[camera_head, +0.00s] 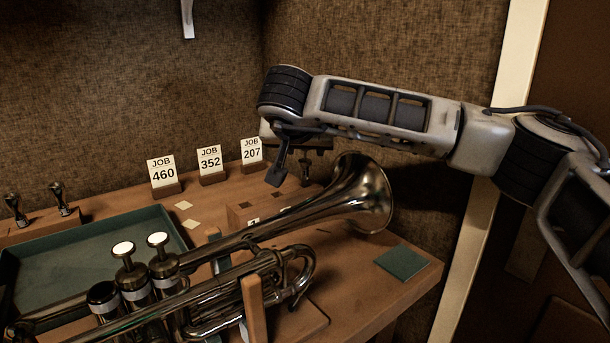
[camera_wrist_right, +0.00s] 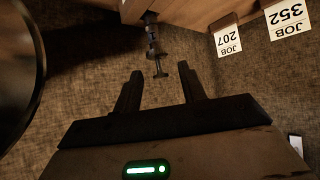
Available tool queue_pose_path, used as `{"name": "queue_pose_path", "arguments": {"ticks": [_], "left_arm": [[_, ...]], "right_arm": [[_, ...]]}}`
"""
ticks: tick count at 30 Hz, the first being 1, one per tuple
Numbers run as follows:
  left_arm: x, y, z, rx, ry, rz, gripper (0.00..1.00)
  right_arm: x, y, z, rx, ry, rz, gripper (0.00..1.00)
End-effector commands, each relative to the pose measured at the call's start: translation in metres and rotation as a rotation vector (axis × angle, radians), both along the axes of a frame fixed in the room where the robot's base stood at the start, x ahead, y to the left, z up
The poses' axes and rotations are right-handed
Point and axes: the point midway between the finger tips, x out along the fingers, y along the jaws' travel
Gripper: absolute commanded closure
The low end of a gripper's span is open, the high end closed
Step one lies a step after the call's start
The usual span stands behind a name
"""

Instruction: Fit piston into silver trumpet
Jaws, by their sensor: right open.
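The silver trumpet (camera_head: 240,262) lies across a wooden stand (camera_head: 254,305) in the head view, its bell toward the back right. Two of its valves have stems with white finger buttons (camera_head: 158,240); the third casing (camera_head: 103,297), at the left, shows no stem or button. A piston (camera_head: 306,172) stands upright in a wooden block (camera_head: 265,208) behind the bell tube. In the right wrist view the piston (camera_wrist_right: 155,45) lies ahead, between the lines of the fingers. My right gripper (camera_head: 298,163) is open and empty above the block. My left gripper is not in view.
A green tray (camera_head: 150,222) lies at the left, with two more pistons (camera_head: 60,198) in a rack behind it. Job cards 460 (camera_head: 162,170), 352 (camera_head: 209,158) and 207 (camera_head: 251,149) stand along the wall. A green pad (camera_head: 401,262) lies at the right edge.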

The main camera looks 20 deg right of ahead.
Motion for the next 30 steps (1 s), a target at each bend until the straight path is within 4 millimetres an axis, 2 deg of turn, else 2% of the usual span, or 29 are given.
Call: {"name": "queue_pose_path", "arguments": {"ticks": [4, 12, 13, 17, 26, 30], "left_arm": [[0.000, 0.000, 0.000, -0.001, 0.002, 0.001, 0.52], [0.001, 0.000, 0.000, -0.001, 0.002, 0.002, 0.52], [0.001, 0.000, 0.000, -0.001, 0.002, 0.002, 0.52], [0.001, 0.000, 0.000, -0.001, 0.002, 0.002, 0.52], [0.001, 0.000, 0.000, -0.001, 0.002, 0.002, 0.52], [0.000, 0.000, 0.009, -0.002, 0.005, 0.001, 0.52]], "right_arm": [[0.012, -0.006, -0.011, 0.000, 0.002, 0.001, 0.59], [0.014, -0.006, -0.013, 0.000, 0.000, 0.001, 0.59], [0.014, -0.006, -0.012, 0.000, 0.000, 0.001, 0.65], [0.014, -0.006, -0.012, 0.000, 0.000, 0.001, 1.00], [0.014, -0.006, -0.011, 0.001, -0.001, 0.002, 1.00], [0.014, -0.006, 0.001, 0.000, -0.002, 0.002, 1.00]]}}
